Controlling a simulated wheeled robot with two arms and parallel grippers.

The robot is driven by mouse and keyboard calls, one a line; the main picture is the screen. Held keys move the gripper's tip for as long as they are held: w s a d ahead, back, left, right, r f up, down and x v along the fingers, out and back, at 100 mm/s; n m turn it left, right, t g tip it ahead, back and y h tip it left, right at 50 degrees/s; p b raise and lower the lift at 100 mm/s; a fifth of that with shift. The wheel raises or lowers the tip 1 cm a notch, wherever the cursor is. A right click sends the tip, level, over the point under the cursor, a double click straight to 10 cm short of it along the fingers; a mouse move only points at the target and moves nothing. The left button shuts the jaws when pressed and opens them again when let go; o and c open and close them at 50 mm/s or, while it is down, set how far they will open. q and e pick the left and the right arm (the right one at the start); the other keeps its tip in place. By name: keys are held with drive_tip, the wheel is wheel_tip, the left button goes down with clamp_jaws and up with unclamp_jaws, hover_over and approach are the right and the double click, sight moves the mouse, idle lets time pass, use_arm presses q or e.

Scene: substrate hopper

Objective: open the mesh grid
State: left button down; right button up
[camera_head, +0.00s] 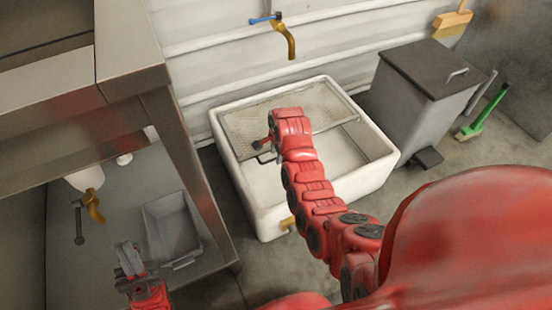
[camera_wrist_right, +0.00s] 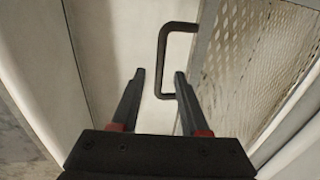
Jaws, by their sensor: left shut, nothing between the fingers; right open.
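The mesh grid (camera_head: 240,125) is a light perforated panel with a metal edge. It lies over the back part of the white basin (camera_head: 376,172) and looks closed. In the right wrist view the mesh grid (camera_wrist_right: 262,60) is at the right, with a dark U-shaped handle (camera_wrist_right: 164,50) on its edge. My right gripper (camera_head: 262,150) is at the grid's front edge, open. In its wrist view the gripper (camera_wrist_right: 160,74) has the handle's lower end showing between its fingertips; contact cannot be told. My left gripper (camera_head: 128,258) is shut and empty, low at the left, away from the grid.
A brass tap (camera_head: 290,42) hangs on the wall above the basin. A grey lidded bin (camera_head: 415,95) stands right of it. A metal table (camera_head: 130,80) is at the left, with a grey tub (camera_head: 172,225) under it. A green-headed tool (camera_head: 480,115) leans at the right.

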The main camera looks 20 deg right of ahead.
drive_tip(key=shift+f, duration=0.4)
clamp_jaws()
idle(1.2)
